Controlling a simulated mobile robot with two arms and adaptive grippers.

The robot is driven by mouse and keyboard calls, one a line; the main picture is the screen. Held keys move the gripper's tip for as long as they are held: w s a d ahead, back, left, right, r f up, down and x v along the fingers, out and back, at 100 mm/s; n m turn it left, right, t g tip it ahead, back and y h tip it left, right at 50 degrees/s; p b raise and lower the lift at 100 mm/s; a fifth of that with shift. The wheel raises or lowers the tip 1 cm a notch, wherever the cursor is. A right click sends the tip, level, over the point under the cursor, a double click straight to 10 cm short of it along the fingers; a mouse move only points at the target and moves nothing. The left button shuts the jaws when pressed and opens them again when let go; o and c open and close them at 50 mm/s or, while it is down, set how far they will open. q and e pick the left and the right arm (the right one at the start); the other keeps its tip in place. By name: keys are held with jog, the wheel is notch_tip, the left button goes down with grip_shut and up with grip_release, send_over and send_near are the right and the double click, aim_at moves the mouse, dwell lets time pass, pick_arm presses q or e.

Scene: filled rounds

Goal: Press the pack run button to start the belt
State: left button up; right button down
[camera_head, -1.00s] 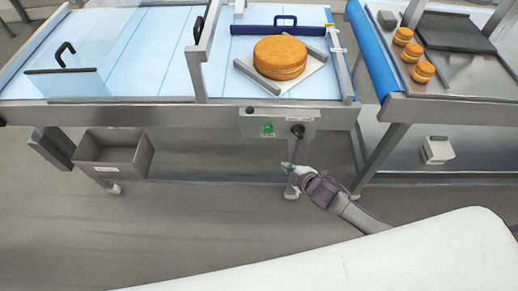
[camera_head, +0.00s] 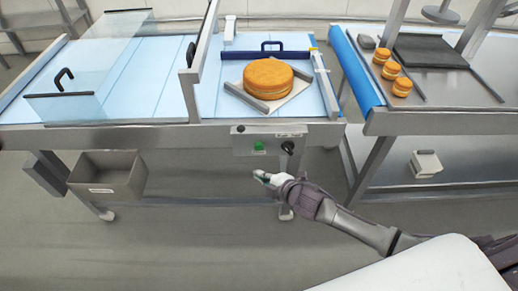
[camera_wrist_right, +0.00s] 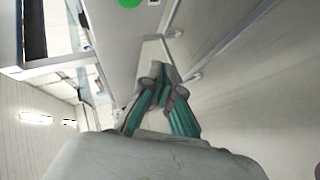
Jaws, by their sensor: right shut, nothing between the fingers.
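The green run button (camera_head: 259,146) is on a grey control panel (camera_head: 270,140) on the front of the belt table. It also shows as a green disc at the top edge of the right wrist view (camera_wrist_right: 130,3). A black knob (camera_head: 288,147) sits to its right. My right gripper (camera_head: 260,175) is just below the panel in the head view, apart from the button, its tip pointing left. In the right wrist view its teal fingers (camera_wrist_right: 158,90) are together with nothing between them. My left gripper is not in view.
A clear guard (camera_head: 100,60) covers the belt's left. A grey bin (camera_head: 108,175) hangs below. Several small rounds (camera_head: 390,70) lie on the right table.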

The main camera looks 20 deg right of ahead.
aim_at(259, 147)
jog(key=w+d+b, duration=0.2)
jog(key=w, duration=0.5)
jog(key=shift+w, duration=0.25)
jog(key=shift+w+d, duration=0.1)
dwell(1.1)
jog(key=shift+w+d, duration=0.1)
jog(key=shift+w, duration=0.2)
